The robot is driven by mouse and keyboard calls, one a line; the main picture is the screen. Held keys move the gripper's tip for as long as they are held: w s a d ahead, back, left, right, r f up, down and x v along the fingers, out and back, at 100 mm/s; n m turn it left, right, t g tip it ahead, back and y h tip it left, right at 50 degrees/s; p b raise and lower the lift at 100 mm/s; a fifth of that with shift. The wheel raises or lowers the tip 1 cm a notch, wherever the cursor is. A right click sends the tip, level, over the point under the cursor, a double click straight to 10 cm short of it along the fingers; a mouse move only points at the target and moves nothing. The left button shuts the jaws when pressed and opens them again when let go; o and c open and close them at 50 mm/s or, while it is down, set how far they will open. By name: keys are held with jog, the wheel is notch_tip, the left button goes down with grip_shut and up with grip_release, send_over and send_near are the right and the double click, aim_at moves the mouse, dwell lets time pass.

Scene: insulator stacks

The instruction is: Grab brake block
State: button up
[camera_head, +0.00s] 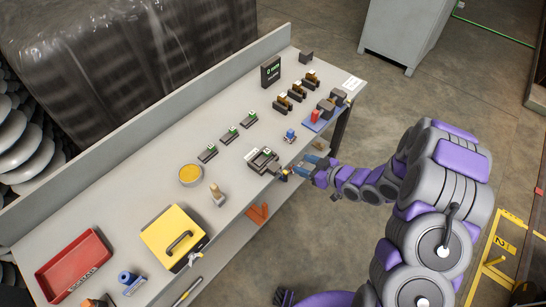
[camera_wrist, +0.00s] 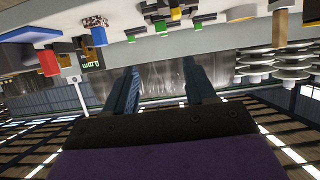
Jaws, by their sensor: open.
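No part is clearly labelled as the brake block, and I cannot tell which one it is. Several small dark blocks with green marks (camera_head: 229,134) lie in a row mid-bench. Several brown-and-black blocks with pale tops (camera_head: 297,92) stand in a row farther back. A dark open fixture (camera_head: 262,160) sits near the bench's front edge.
The long grey bench (camera_head: 160,225) also holds a black display (camera_head: 270,72), a blue pad (camera_head: 318,122) with a red part, a yellow round dish (camera_head: 190,174), a brush (camera_head: 217,194), a yellow case (camera_head: 174,238) and a red tray (camera_head: 74,265). A grey cabinet (camera_head: 405,30) stands beyond.

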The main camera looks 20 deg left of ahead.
jog(key=b, duration=0.2)
send_near(269, 152)
jog(key=x, duration=0.3)
jog(key=shift+w+a+f, duration=0.2)
jog(key=shift+a+f, duration=0.05)
jog(key=shift+b+x, duration=0.85)
jog(key=shift+x, duration=2.15)
jog(key=shift+r, duration=0.15)
grip_shut()
